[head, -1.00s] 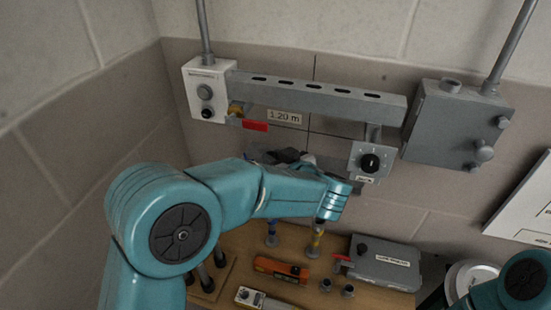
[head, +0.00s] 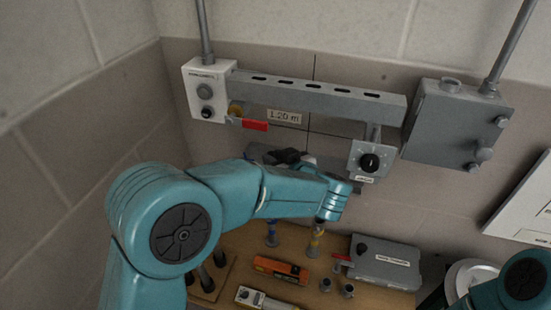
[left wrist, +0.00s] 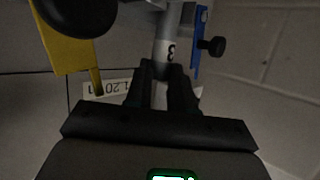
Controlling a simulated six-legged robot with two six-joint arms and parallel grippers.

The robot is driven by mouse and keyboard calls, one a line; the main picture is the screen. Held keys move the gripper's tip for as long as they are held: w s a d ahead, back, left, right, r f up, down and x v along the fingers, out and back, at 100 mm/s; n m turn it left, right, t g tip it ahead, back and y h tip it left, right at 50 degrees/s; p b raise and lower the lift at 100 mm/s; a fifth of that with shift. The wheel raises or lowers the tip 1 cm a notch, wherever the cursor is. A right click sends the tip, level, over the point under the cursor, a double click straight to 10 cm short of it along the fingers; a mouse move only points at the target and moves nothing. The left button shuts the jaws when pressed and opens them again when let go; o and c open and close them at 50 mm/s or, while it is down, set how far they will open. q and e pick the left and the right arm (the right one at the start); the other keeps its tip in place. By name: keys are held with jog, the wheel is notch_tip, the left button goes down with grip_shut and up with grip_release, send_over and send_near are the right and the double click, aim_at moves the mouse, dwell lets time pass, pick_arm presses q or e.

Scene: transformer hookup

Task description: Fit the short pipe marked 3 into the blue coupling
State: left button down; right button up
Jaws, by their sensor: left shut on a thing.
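The short pipe (left wrist: 165,47) is grey with a white band marked 3, and it stands nearly upright in the left wrist view. My left gripper (left wrist: 160,72) is shut on it; the fingers clasp it just below the mark. The blue coupling (left wrist: 198,45), with a black knob on its right, is just right of the pipe's upper part. I cannot tell whether pipe and coupling touch. In the head view my left gripper (head: 287,156) is a dark shape partly behind my arm, below the rail; pipe and coupling cannot be made out there. My right gripper is out of view.
A yellow part (left wrist: 75,45) with a black knob is close left of the pipe. A slotted grey rail (head: 310,92), a dial box (head: 370,162) and a grey wall box (head: 455,130) surround the gripper. The table below holds an orange tool (head: 280,270) and a grey case (head: 384,263).

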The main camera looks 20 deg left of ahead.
pick_arm(q)
jog(key=shift+f+b, duration=0.75)
jog(key=shift+f, duration=1.05)
jog(key=shift+s, duration=0.1)
jog(key=shift+f+p, duration=0.1)
jog(key=shift+p, duration=0.35)
jog(key=shift+f, duration=0.1)
dwell(0.4)
jog(key=shift+r+p, duration=0.35)
jog(key=shift+r, duration=1.3)
